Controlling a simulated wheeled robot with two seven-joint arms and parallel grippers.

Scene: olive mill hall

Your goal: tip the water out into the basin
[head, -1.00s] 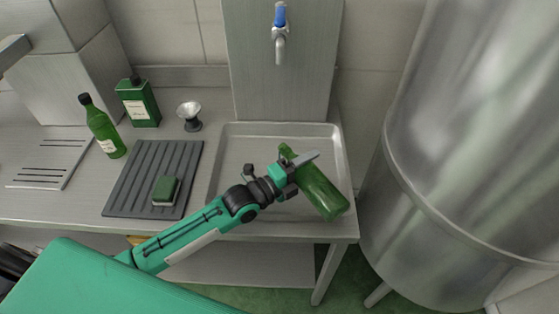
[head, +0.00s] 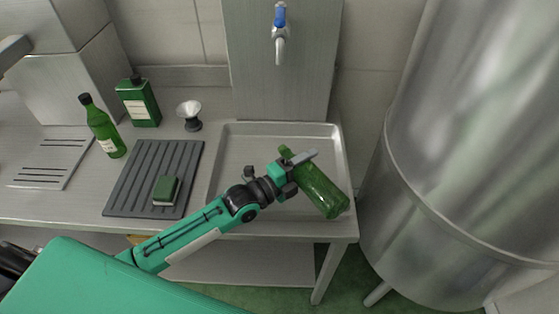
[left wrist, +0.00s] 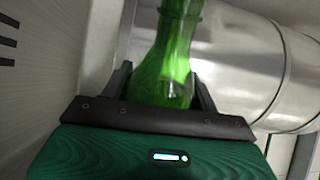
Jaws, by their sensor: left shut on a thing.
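My left gripper (head: 296,170) is shut on a green glass bottle (head: 318,190) and holds it above the right part of the metal basin (head: 231,170). The bottle is tilted in the head view. Its narrow neck points to the back left and its wide base to the front right, near the basin's front right corner. In the left wrist view the bottle (left wrist: 168,60) stands between the two fingers (left wrist: 162,88). No water stream is visible, and I cannot tell how much water is inside. My right gripper is not in view.
A blue-handled tap (head: 280,32) hangs behind the basin. To the left are a ribbed dark mat (head: 130,185) with a green sponge (head: 166,190), another green bottle (head: 103,128), a green canister (head: 139,102) and a funnel (head: 190,112). A large steel tank (head: 470,150) stands close on the right.

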